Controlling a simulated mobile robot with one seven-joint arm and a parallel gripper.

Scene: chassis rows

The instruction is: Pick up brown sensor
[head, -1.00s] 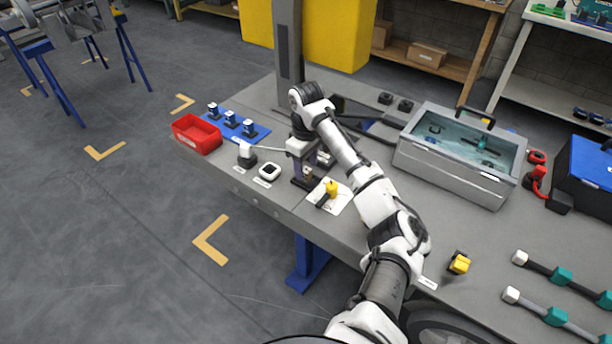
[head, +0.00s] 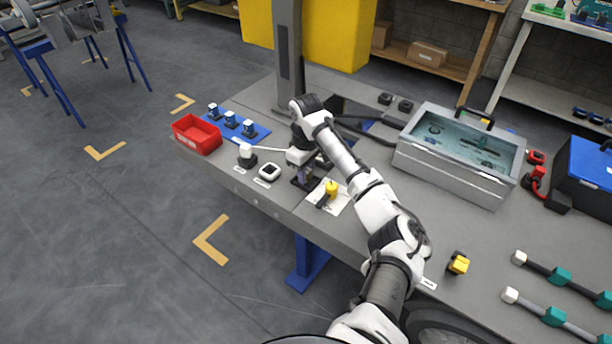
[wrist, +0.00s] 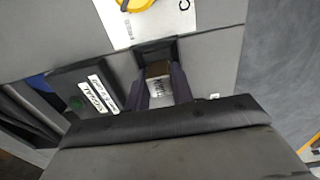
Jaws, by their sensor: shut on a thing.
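My gripper (head: 302,181) points down at the bench, left of the white card with the yellow-topped part. In the wrist view its two dark purple fingers (wrist: 161,88) are closed on the sides of a small brown block with a white printed label, the brown sensor (wrist: 158,70). A dark block or holder lies right by the sensor; I cannot tell whether the sensor is clear of it. In the head view the sensor is hidden by my gripper.
A yellow-topped part (head: 331,188) stands on a white card (head: 341,203) close to my gripper. A white-rimmed square part (head: 269,172), a white-capped part (head: 246,154) and a red bin (head: 197,134) are to the left. A clear-lidded case (head: 455,165) stands to the right.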

